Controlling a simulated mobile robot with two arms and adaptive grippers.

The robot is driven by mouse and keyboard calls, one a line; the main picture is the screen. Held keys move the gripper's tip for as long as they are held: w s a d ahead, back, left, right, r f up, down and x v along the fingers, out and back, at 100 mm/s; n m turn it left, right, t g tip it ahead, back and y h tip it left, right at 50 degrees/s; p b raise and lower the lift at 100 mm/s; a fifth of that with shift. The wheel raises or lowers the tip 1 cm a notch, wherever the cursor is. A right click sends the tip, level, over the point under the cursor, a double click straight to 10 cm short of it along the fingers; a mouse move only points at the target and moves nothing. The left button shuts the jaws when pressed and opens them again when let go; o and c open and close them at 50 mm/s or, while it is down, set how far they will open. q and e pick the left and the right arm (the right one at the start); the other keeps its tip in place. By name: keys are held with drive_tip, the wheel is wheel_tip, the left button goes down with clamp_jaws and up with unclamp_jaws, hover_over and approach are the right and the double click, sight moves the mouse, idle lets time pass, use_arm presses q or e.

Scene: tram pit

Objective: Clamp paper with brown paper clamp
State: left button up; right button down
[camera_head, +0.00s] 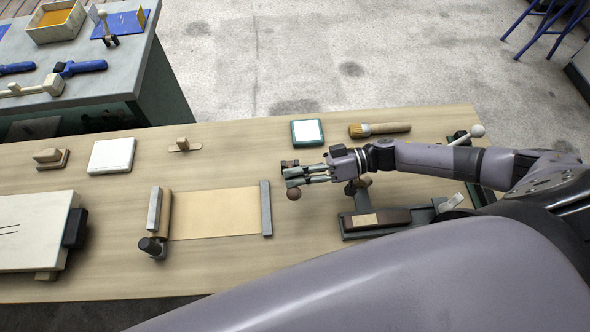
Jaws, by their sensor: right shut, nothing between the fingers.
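A tan sheet of paper (215,213) lies flat on the wooden table, with a grey bar (266,208) along its right end and a grey and brown bar piece (157,211) with a dark round knob at its left end. My right gripper (287,176) reaches in from the right, shut and empty, above the table beyond the paper's right end. A small dark brown block (289,163) and a brown ball (294,195) show close to its fingertips; I cannot tell whether they touch. A dark frame with a brown block (380,219) sits to the right. Which piece is the brown clamp is unclear. My left gripper is out of view.
A teal-edged pad (307,132) and a brush (380,129) lie at the back. A white block (111,156) and small wooden pieces stand left, beside a pale board (35,231). A grey bench (75,84) stands beyond. My arm covers the lower right.

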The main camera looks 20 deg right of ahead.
drive_tip(key=shift+s+a+f+n, duration=0.15)
drive_tip(key=shift+s+f+n, duration=0.4)
drive_tip(key=shift+f+n, duration=0.15)
drive_tip(key=shift+s+a+f, duration=0.1)
drive_tip(key=shift+s+f, duration=0.2)
drive_tip(key=shift+f, duration=0.1)
